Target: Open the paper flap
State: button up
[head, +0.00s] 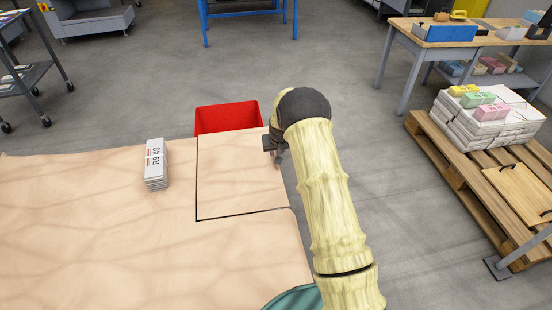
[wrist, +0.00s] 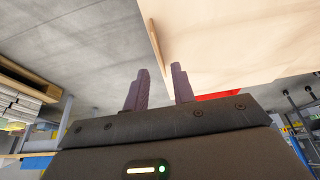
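The paper flap (head: 235,175) is a square light-wood panel at the table's far right corner, outlined by a dark seam on its left and near sides. It looks about level with the tabletop. My gripper (head: 276,155) is at the flap's right edge, partly hidden by my arm. In the wrist view its two fingers (wrist: 160,88) stand apart with a gap between them. The wooden panel (wrist: 235,45) fills the upper right there, and its edge runs down toward the gap. I cannot tell whether the fingers touch it.
The wooden table (head: 90,235) carries a stack of papers (head: 156,165) left of the flap. A red bin (head: 228,117) stands just beyond the flap. A pallet (head: 450,165) with paper stacks (head: 470,125) and a workbench (head: 405,38) are at the right. Grey floor is open between.

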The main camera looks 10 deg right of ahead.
jog(key=b+x, duration=0.1)
jog(key=x, duration=0.5)
grip_shut()
dwell(1.3)
